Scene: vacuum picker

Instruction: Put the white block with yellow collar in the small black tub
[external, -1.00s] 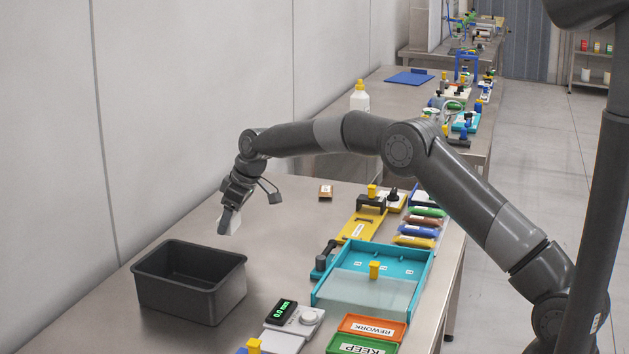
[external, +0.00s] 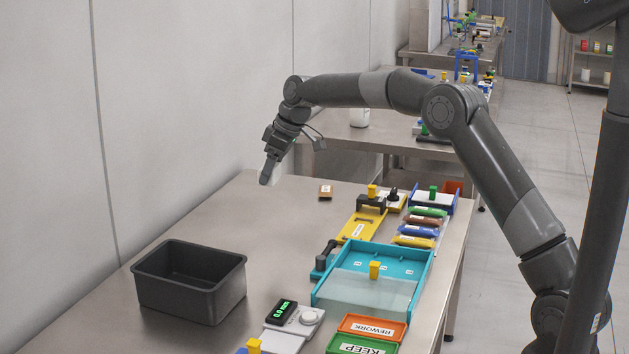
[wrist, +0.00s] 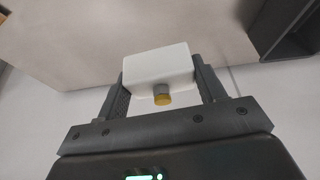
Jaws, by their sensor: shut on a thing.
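The white block (wrist: 158,64) is held between the fingers of my gripper (wrist: 163,82) in the wrist view, with a short grey stub ending in a yellow collar (wrist: 162,99) facing the palm. In the external view my gripper (external: 270,172) points down above the far left part of the table, and only a sliver of the block shows beside the fingers. The black tub (external: 178,300) stands upright on the table's near left, well apart from the gripper. No contents show in its visible interior. Part of a dark-walled container (wrist: 285,32) shows at the wrist view's upper right.
A small brown item (external: 326,191) lies on the table right of the gripper. A teal tray (external: 322,297), a yellow fixture (external: 362,224), a scale (external: 297,317) and orange and green trays crowd the right side. Bare tabletop (external: 225,225) lies between tub and gripper.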

